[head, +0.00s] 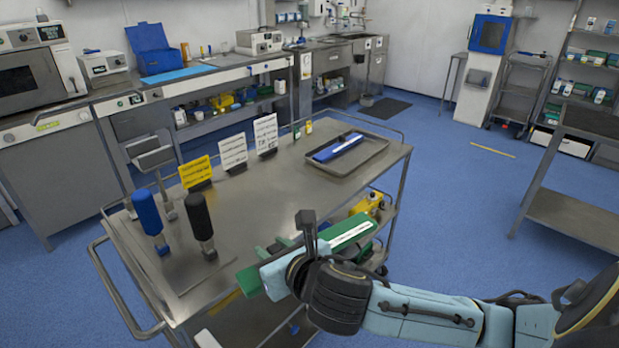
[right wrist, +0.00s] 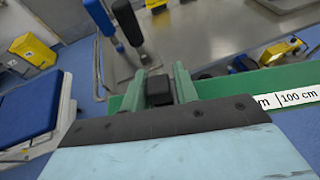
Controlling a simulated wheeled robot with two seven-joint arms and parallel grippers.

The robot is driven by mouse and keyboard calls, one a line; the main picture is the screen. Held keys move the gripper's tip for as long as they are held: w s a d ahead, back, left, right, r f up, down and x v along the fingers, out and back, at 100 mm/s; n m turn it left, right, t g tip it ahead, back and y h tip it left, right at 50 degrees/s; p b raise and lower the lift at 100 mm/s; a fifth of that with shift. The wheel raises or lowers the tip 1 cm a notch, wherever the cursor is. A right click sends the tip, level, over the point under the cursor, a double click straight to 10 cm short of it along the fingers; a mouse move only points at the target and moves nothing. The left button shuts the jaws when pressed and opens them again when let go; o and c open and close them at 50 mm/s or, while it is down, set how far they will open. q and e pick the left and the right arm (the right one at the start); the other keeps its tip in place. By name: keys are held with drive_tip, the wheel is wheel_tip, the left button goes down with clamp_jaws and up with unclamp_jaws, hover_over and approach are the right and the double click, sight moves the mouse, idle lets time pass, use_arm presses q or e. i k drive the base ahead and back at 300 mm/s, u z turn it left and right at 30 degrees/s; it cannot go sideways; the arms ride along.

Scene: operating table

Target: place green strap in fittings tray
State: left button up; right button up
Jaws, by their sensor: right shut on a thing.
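The green strap (head: 352,234) is a long flat green piece with a white label. In the right wrist view the strap (right wrist: 285,78) runs across behind the fingers, and its label reads "100 cm". My right gripper (head: 283,244) is shut on the strap at the near edge of the steel cart. It partly hides the strap's middle. In the right wrist view its green fingers (right wrist: 158,88) have a dark block between them. The fittings tray (head: 376,158) is a shallow grey tray on the cart's far right part, with a blue strap (head: 338,147) in it. My left gripper is out of view.
The steel cart top (head: 285,195) is clear in its middle. A yellow card (head: 195,171) and white cards (head: 233,149) stand along its back edge. A blue-handled tool (head: 147,212) and a black-handled tool (head: 200,218) stand upright at the left.

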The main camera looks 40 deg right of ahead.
sight(357, 157)
drive_tip(key=z, duration=1.8)
drive_tip(key=i, duration=1.4)
drive_tip(key=u, duration=2.65)
